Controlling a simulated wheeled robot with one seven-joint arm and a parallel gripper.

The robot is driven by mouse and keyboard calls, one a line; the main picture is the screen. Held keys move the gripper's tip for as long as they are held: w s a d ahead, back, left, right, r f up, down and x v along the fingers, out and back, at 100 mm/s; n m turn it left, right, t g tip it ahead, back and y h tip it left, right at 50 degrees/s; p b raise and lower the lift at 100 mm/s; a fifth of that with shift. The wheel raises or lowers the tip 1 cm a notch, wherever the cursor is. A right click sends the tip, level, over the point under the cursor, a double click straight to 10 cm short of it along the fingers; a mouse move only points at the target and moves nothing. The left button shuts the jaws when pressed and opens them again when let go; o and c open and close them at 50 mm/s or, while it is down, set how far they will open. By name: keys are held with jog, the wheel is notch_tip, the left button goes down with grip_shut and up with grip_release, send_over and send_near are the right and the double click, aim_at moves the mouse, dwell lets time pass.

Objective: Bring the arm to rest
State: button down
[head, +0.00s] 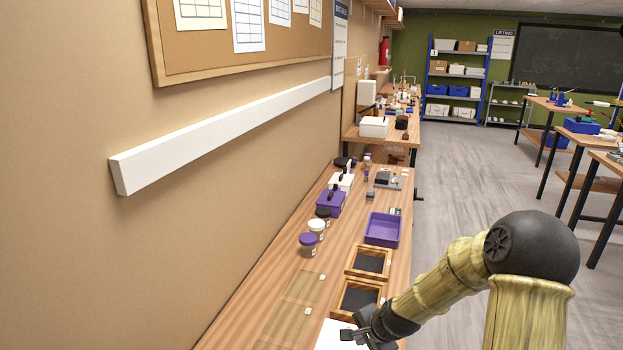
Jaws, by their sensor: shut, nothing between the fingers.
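My arm reaches in from the lower right in the head view, with a wood-patterned link and a black rounded elbow. My gripper (350,336) is at the bottom edge, low over the near end of the wooden bench (338,246). Its fingers look shut, with nothing visible between them. A white sheet or surface (328,337) lies just behind and left of it. The lower part of the gripper is close to the frame's edge, and I cannot tell whether it touches anything.
Two wooden-framed dark trays (374,250) lie just beyond my gripper. A purple tray (398,230), lidded jars (308,246) and a purple box (330,206) stand farther along the bench. A wall with a white rail (220,133) bounds the left. Open grey floor (470,165) lies right.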

jog(key=s+d+r+n+g+h, duration=0.1)
jog(key=s+r+n, duration=0.4)
jog(key=s, duration=0.4)
jog(key=s+d+r+n+g+h, duration=0.1)
jog(key=s+r+n+h, duration=0.1)
jog(key=s+r+n, duration=0.2)
jog(key=s+n, duration=0.3)
jog(key=s, duration=0.3)
jog(key=shift+d+r+g, duration=0.3)
jog(key=shift+d+r, duration=0.1)
